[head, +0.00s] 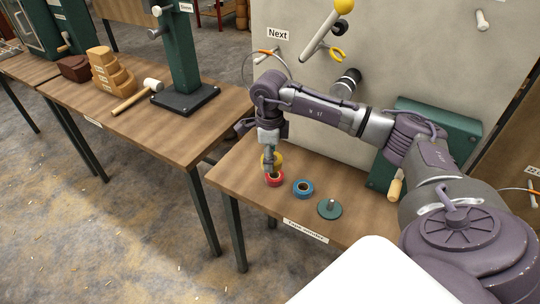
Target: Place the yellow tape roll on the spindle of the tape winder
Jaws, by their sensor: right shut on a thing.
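The yellow tape roll (278,161) is in my right gripper (268,158), which is shut on it and partly hides it. They appear just behind or above a red tape roll (274,181); I cannot tell whether the rolls touch. The tape winder is a green disc (322,211) with a short upright metal spindle (331,203), bare, near the table's front edge. It is to the right of my right gripper and nearer the camera. My left gripper is not in view.
A blue tape roll (303,188) lies between the red roll and the winder. A green housing (452,127) with a wooden handle (394,190) stands behind at right. A pale panel (400,50) backs the table. Another table (130,128) at left holds wooden blocks and a mallet (137,96).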

